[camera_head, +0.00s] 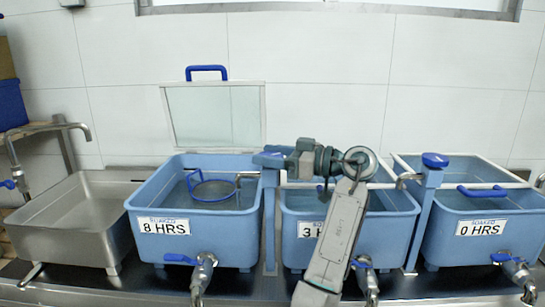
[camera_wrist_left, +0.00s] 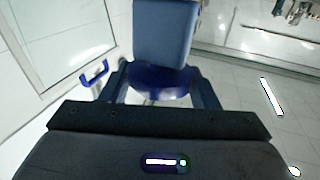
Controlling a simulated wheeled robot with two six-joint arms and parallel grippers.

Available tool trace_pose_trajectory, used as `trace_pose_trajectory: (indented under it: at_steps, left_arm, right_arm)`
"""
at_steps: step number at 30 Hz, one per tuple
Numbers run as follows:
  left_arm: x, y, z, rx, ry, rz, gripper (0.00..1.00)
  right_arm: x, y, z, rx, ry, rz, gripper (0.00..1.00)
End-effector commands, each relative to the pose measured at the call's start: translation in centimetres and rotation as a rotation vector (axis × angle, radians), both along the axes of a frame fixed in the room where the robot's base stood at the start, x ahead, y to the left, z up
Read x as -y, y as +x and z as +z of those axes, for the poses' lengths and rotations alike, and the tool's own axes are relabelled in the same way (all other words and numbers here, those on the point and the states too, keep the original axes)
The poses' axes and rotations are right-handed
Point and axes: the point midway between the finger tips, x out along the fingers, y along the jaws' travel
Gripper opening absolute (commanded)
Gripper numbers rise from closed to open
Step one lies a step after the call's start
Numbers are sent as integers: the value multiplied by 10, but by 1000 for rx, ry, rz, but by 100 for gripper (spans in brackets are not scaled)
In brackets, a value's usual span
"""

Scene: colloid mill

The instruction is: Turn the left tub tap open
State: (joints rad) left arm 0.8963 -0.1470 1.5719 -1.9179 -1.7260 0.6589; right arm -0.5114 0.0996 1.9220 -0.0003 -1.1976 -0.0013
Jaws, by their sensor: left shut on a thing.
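The left tub tap is a blue post (camera_head: 269,225) between the 8 HRS tub (camera_head: 141,208) and the 3 HRS tub (camera_head: 395,235), with a metal spout over the 8 HRS tub. Its dark blue handle (camera_head: 262,159) is at the top. My left gripper (camera_head: 277,159) is shut on this handle, coming in from its right side. In the left wrist view the dark blue handle (camera_wrist_left: 158,80) lies between the two fingers (camera_wrist_left: 162,88), with a lighter blue body (camera_wrist_left: 163,35) beyond. The handle is partly covered by the fingers. My right gripper is not in view.
A similar post tap with a blue handle (camera_head: 435,160) stands beside the 0 HRS tub (camera_head: 510,240). A raised glass lid (camera_head: 214,118) stands behind the 8 HRS tub. Drain taps (camera_head: 203,272) project at the front. A steel sink (camera_head: 75,235) is at left.

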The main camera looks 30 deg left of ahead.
Motion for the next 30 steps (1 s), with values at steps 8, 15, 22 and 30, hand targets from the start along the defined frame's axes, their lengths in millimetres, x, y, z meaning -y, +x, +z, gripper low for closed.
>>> trace_pose_trajectory:
  at_steps: [8,15,22,30]
  left_arm:
    - [0,-1,-4,-4,-6,4,63]
    - [0,0,-3,-2,-4,1,76]
    - [8,2,-3,-1,-4,-1,76]
    - [58,15,-5,-3,-6,-2,76]
  right_arm:
    - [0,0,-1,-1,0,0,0]
    - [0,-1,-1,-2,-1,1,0]
    - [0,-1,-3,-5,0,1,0]
    - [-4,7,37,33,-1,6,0]
